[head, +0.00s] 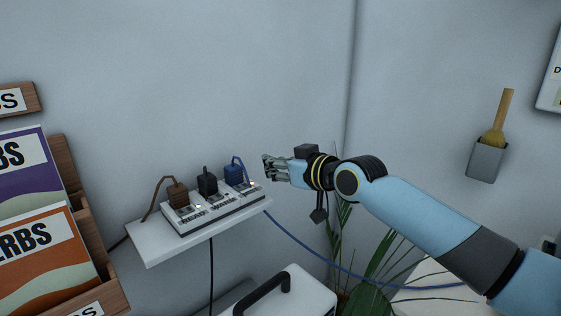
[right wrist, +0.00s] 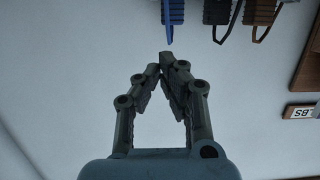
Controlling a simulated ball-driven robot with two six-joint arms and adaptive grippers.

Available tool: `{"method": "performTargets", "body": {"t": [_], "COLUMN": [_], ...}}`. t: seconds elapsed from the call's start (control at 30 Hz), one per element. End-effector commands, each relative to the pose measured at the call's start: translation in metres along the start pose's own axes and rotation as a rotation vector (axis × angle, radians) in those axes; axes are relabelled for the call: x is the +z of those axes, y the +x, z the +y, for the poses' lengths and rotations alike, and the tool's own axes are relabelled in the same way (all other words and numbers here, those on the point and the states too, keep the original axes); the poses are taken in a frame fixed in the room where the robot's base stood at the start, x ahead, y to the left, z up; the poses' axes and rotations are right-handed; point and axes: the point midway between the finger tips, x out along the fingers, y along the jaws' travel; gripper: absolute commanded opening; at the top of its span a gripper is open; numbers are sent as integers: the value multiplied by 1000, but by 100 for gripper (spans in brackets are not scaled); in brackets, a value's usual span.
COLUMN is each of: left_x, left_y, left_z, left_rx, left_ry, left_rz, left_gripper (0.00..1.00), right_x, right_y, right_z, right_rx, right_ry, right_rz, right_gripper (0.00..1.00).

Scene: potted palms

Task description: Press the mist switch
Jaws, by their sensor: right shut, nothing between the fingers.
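A power strip (head: 214,219) with several sockets and small switches lies on a white wall shelf (head: 150,252). A brown plug (head: 177,194), a black plug (head: 208,183) and a blue plug (head: 233,174) stand in it. My left gripper is not in view.
Racks with purple (head: 22,165) and orange (head: 45,255) packets stand at the left. A white case with a black handle (head: 262,292) is below the shelf. A palm (head: 375,268) and a blue cord (head: 320,257) are below my right arm. A brush holder (head: 486,161) hangs at right.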

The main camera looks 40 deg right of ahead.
Motion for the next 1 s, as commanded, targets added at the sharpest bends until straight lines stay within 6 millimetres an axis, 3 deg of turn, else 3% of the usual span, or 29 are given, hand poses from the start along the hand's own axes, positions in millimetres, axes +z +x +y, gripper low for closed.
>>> {"method": "performTargets", "body": {"t": [0.2,0.8,0.87,1.0], "left_x": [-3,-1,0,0], "left_y": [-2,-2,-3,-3], "left_z": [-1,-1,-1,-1], "left_rx": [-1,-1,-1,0], "left_ry": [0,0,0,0], "left_rz": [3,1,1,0], "left_gripper": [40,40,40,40], "right_x": [0,1,8,49], "right_y": [-19,-21,-25,-56], "right_z": [1,0,-6,-43], "right_rx": [0,-1,-7,-36], "right_ry": [0,0,-2,-19], "right_rz": [0,-4,-27,-195], "right_gripper": [0,0,0,0]}}
